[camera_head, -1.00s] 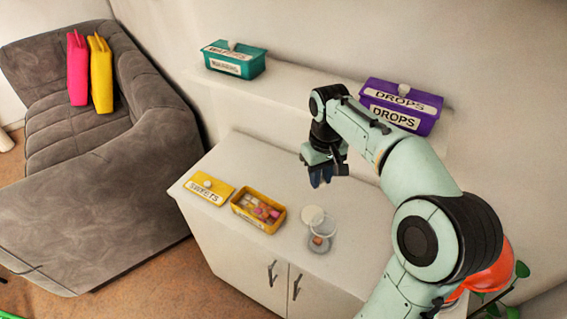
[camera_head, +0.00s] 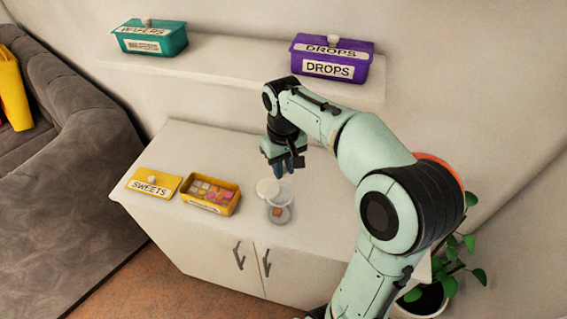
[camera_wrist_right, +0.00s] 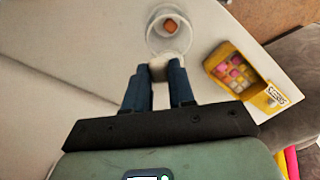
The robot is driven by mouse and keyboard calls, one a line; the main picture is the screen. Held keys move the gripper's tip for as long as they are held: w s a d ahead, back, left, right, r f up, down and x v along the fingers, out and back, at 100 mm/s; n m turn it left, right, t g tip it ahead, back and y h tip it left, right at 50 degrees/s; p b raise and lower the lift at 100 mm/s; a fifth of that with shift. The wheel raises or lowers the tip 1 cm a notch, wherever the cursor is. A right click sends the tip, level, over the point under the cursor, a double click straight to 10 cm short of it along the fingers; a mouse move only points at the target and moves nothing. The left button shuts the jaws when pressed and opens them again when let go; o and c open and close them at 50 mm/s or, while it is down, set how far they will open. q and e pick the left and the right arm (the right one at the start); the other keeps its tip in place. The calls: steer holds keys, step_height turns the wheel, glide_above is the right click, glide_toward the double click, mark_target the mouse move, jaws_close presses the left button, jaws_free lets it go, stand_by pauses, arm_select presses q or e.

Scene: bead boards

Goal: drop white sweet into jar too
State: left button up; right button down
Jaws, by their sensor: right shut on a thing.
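The clear jar (camera_head: 280,212) stands on the white cabinet top with an orange-brown sweet (camera_head: 277,212) inside; the jar also shows in the right wrist view (camera_wrist_right: 150,40). A round white lid (camera_head: 266,188) lies next to it. My right gripper (camera_head: 285,172) is above the cabinet, behind the jar. In the right wrist view its fingers (camera_wrist_right: 166,72) are closed on a small whitish thing, apparently the white sweet (camera_wrist_right: 158,66), just short of the jar's rim. The fingers partly hide it, and the pale lid behind blurs its outline. My left gripper is not in view.
A yellow box (camera_head: 211,195) of mixed sweets stands left of the jar, with its SWEETS lid (camera_head: 153,184) beside it. A teal box (camera_head: 150,38) and a purple DROPS box (camera_head: 331,60) stand on the ledge behind. A potted plant (camera_head: 452,268) is at right.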

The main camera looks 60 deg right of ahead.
steer(key=shift+w, duration=0.1)
steer(key=c, duration=0.9)
jaws_free()
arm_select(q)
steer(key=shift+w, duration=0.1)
arm_select(e)
steer(key=shift+o, duration=0.2)
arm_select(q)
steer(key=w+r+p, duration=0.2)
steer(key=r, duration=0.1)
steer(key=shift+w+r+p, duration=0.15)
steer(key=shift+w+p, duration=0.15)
arm_select(e)
step_height(320, 180, up, 13)
steer(key=shift+r, duration=0.2)
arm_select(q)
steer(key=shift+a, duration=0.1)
